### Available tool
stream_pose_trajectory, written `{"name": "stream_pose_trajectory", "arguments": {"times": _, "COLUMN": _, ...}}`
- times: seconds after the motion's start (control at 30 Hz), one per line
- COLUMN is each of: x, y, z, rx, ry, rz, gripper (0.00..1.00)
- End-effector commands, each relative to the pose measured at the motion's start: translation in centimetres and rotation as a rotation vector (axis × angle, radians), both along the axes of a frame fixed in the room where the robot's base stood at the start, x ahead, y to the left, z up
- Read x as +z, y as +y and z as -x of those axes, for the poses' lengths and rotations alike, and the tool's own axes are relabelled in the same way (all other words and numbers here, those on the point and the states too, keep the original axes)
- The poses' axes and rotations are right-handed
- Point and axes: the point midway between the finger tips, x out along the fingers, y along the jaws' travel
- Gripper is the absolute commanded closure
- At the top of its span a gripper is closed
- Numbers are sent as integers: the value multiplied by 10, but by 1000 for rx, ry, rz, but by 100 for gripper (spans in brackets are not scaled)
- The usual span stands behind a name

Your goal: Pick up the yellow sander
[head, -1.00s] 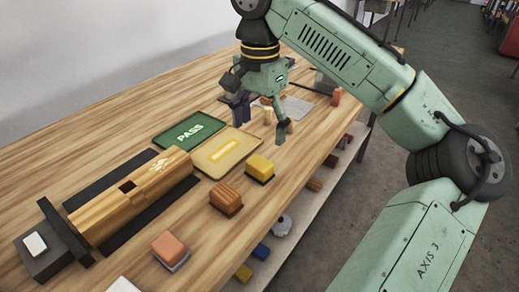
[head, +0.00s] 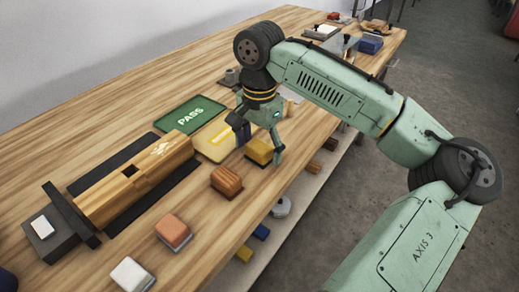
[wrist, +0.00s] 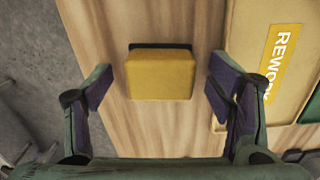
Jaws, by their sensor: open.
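The yellow sander (head: 259,151) is a small yellow block with a dark base, lying on the wooden table near its front edge. It also shows in the wrist view (wrist: 160,74), centred ahead of my fingers, with its dark base strip along the far side. My gripper (head: 262,142) is over it, with one finger on each side. In the wrist view the purple-padded fingers (wrist: 160,90) are wide apart, with bare table visible between each pad and the sander. Nothing is held.
A yellow REWORK tray (head: 216,140) and a green PASS tray (head: 189,117) lie left of the sander. A brown block (head: 226,181), an orange block (head: 173,231) and a white block (head: 131,273) stand along the front. A wooden piece (head: 137,185) rests on a dark mat.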

Motion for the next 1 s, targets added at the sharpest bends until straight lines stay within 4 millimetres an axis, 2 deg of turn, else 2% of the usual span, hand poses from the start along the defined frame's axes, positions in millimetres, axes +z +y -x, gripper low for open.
{"name": "stream_pose_trajectory", "arguments": {"times": 0.17, "x": 0, "y": 0, "z": 0, "rx": 0, "ry": 0, "rz": 0, "gripper": 26}}
{"name": "stream_pose_trajectory", "arguments": {"times": 0.9, "x": 0, "y": 0, "z": 0, "rx": 0, "ry": 0, "rz": 0, "gripper": 76}}
{"name": "stream_pose_trajectory", "arguments": {"times": 1.0, "x": 1, "y": 0, "z": 0, "rx": 0, "ry": -1, "rz": -1, "gripper": 79}}
